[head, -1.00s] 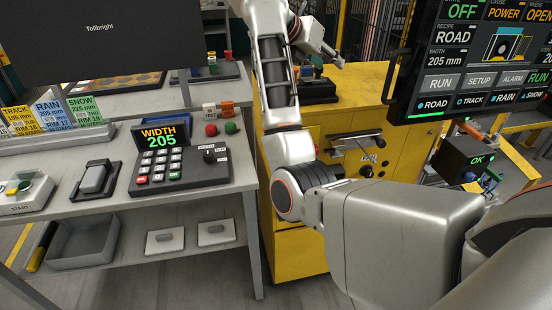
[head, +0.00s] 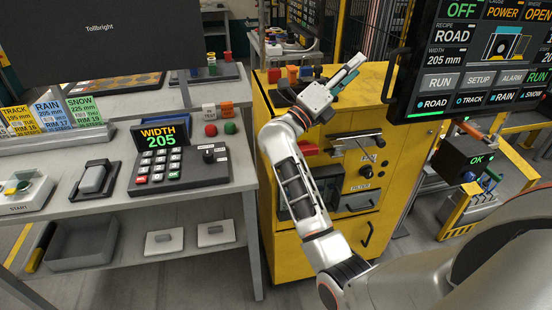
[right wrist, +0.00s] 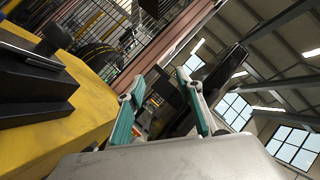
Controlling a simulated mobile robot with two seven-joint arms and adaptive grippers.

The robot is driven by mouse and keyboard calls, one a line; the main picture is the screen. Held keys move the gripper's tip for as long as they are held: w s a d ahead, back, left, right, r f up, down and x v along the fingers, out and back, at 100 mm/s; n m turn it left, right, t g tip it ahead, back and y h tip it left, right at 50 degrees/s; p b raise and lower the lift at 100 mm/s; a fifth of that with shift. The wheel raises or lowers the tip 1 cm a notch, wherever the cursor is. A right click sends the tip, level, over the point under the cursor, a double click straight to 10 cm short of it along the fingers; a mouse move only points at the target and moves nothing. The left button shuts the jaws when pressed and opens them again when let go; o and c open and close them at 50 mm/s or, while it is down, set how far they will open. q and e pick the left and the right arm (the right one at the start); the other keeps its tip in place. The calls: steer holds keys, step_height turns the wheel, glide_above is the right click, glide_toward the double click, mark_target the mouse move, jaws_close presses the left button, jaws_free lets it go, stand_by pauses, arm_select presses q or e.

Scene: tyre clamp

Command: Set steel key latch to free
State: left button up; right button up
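A yellow cabinet (head: 378,95) carries a steel lever handle (head: 356,138), a round black knob (head: 366,171) and small labels on its front. I cannot tell which fitting is the steel key latch, or its setting. My right gripper (head: 350,72) is above the cabinet top, pointing up and right, clear of the front fittings. In the right wrist view its two teal-padded fingers (right wrist: 162,100) stand apart with nothing between them. My left gripper is not in view.
A large screen (head: 478,60) hangs close to the right of my gripper. Red and black controls (head: 292,76) stand on the cabinet top. A grey bench with a keypad box (head: 180,170) is at left. A small box reading OK (head: 466,158) is at right.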

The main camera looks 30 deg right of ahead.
steer(key=a+f+n+t+y, duration=0.9)
steer(key=a+f+n+y, duration=0.1)
steer(key=n, duration=0.6)
steer(key=a+f+n+t+y, duration=1)
steer(key=n, duration=0.7)
steer(key=shift+w+a+f+t+y+b, duration=0.25)
steer(key=shift+w+f+t+y+b, duration=0.05)
steer(key=shift+w+f, duration=0.15)
steer(key=shift+r, duration=0.1)
steer(key=shift+c, duration=0.2)
